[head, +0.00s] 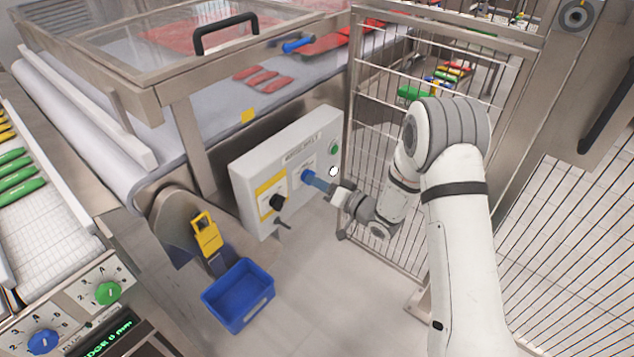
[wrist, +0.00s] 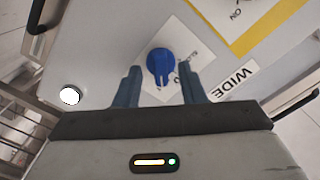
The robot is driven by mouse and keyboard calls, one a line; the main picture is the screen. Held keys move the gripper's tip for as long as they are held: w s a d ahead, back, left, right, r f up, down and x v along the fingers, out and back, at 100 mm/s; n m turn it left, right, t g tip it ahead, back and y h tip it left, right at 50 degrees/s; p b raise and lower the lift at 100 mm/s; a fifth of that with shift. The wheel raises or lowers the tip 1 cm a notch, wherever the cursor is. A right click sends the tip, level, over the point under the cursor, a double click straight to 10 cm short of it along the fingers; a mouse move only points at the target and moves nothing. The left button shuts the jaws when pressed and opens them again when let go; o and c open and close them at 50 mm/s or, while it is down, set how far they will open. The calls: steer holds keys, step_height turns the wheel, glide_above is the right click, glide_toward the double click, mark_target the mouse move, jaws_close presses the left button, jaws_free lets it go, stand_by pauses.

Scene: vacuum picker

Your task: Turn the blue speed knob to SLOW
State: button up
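The blue speed knob (head: 307,175) is on the front of a light grey control box (head: 243,186). In the wrist view the knob (wrist: 161,62) sits on a white label plate (wrist: 188,45), just beyond my fingertips and roughly between their lines. The lettering on the label is too small to read.
Beside the knob are a black switch on a yellow plate (head: 268,198) and a green button (head: 334,147). A white round light or button (wrist: 70,95) shows in the wrist view. A wire fence (head: 375,150) stands behind my arm. A blue bin (head: 238,295) hangs below left.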

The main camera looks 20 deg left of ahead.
steer(key=shift+w+a, duration=0.1)
steer(key=shift+a, duration=0.2)
jaws_close()
steer(key=n+b, duration=1.7)
steer(key=b, duration=0.3)
steer(key=shift+d+n+b, duration=0.1)
steer(key=shift+n+b, duration=0.3)
steer(key=shift+w, duration=0.1)
stand_by(0.3)
